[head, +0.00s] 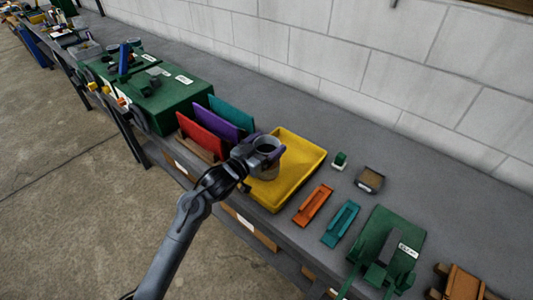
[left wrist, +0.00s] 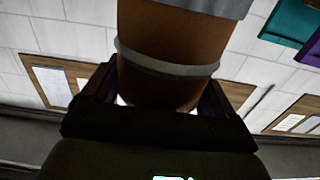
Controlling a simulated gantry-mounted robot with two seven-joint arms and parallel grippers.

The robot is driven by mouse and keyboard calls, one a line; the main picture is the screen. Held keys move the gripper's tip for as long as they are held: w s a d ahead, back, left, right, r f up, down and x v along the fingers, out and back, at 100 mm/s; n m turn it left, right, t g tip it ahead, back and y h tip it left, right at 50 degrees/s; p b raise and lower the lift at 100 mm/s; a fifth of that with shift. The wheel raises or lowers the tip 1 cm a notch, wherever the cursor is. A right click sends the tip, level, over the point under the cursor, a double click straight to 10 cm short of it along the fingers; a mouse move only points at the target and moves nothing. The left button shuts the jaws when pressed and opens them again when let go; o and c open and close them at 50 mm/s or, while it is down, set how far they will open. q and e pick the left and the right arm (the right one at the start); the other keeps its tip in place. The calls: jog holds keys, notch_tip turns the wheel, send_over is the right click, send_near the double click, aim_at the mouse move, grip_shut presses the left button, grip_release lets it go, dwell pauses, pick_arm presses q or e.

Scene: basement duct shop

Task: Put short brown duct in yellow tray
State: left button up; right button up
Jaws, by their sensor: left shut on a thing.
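The short brown duct (left wrist: 175,40) fills the middle of the left wrist view, a brown cylinder with grey bands. My left gripper (left wrist: 155,98) is shut on it, with a dark finger on each side. In the head view my left gripper (head: 263,148) holds the duct (head: 266,161) upright, its open end up, over the left part of the yellow tray (head: 302,160). The tray looks empty where it shows. The duct hides part of the tray, and I cannot tell whether it touches the floor of it. My right gripper is not in view.
Red (head: 201,136), purple (head: 226,124) and teal (head: 231,111) panels stand upright left of the tray. A large green box (head: 180,98) lies beyond them. Right of the tray are an orange tool (head: 313,205), a teal tool (head: 341,224) and a green machine (head: 386,245).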

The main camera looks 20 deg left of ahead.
aim_at(275, 146)
pick_arm(q)
jog(key=shift+f, duration=1.8)
jog(key=o, duration=1.3)
